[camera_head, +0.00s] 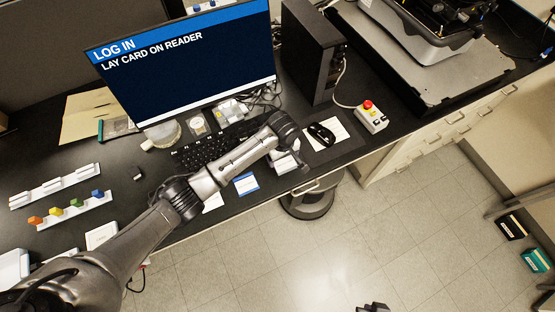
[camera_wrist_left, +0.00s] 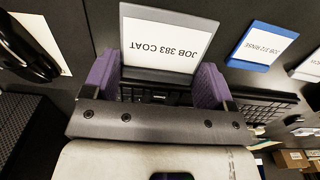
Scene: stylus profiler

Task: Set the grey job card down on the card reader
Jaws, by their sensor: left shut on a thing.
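The grey job card (camera_wrist_left: 168,45), labelled "JOB 383 COAT", is between the purple fingers of my left gripper (camera_wrist_left: 157,78) in the left wrist view. The gripper is shut on its near edge, and the rest of the card sticks out past the fingertips. In the head view my left gripper (camera_head: 296,165) is over the front edge of the desk, right of the blue card, and its fingers and the card are mostly hidden. I cannot pick out the card reader for certain. A dark part at the bottom edge (camera_head: 372,307) may be my right gripper; its jaws cannot be read.
The monitor (camera_head: 185,70) reads "LAY CARD ON READER". A blue-edged card (camera_head: 246,183) and a white card (camera_head: 212,202) lie left of the gripper. The keyboard (camera_head: 205,148), mouse (camera_head: 321,134) and red-button box (camera_head: 371,117) stand around it.

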